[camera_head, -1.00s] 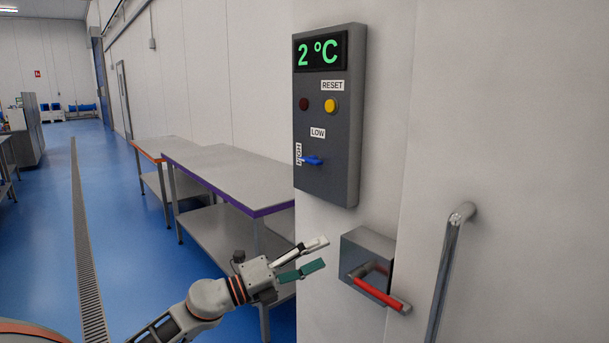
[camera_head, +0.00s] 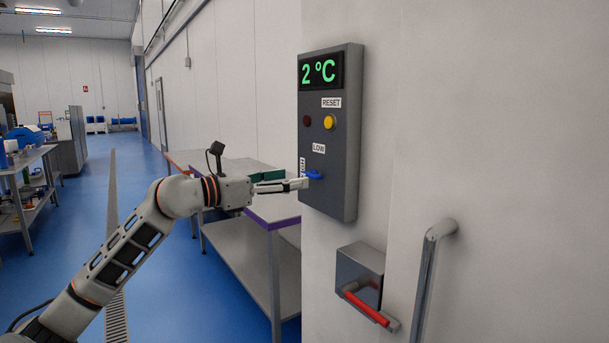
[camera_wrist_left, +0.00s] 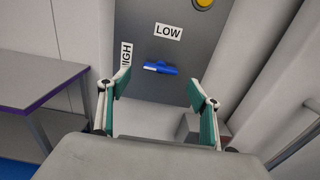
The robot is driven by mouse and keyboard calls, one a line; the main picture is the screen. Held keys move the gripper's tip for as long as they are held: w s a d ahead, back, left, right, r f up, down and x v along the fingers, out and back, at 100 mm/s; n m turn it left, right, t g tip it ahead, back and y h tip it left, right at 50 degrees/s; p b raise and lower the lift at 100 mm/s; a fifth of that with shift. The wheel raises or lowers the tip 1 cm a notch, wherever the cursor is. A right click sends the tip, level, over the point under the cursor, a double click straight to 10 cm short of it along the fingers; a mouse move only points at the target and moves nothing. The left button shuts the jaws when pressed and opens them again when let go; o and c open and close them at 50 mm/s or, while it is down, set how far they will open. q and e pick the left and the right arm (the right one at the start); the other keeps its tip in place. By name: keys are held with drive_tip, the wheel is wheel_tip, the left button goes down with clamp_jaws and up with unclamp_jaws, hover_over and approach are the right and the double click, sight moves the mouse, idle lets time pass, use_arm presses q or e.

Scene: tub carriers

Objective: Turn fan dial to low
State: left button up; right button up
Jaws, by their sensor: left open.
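The blue fan dial (camera_head: 313,174) sits on the lower part of the grey control panel (camera_head: 335,200). In the left wrist view the dial (camera_wrist_left: 161,68) lies nearly level, its pale-tipped end towards the HIGH label (camera_wrist_left: 126,56) on the left. The LOW label (camera_wrist_left: 168,32) is above it. My left gripper (camera_head: 290,180) is at the panel's left edge, level with the dial. In the left wrist view its fingers (camera_wrist_left: 160,88) are apart, with the dial ahead between them and nothing held. Contact with the dial cannot be told. My right gripper is not in view.
The panel also has a yellow RESET button (camera_head: 329,122), a dark red lamp (camera_head: 307,120) and a 2 °C display (camera_head: 320,71). Below is a box with a red handle (camera_head: 366,309). A steel door handle (camera_head: 426,270) is at right. Steel tables (camera_head: 270,208) stand behind my arm.

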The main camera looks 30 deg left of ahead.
sight(307, 175)
use_arm(q)
drive_tip(key=x, duration=0.2)
drive_tip(key=p+x, duration=0.1)
drive_tip(key=shift+w+d+r, duration=0.2)
drive_tip(key=shift+w, duration=0.15)
drive_tip(key=shift+x, duration=0.85)
drive_tip(key=shift+f, duration=0.2)
drive_tip(key=shift+c, duration=0.3)
drive_tip(key=c, duration=1)
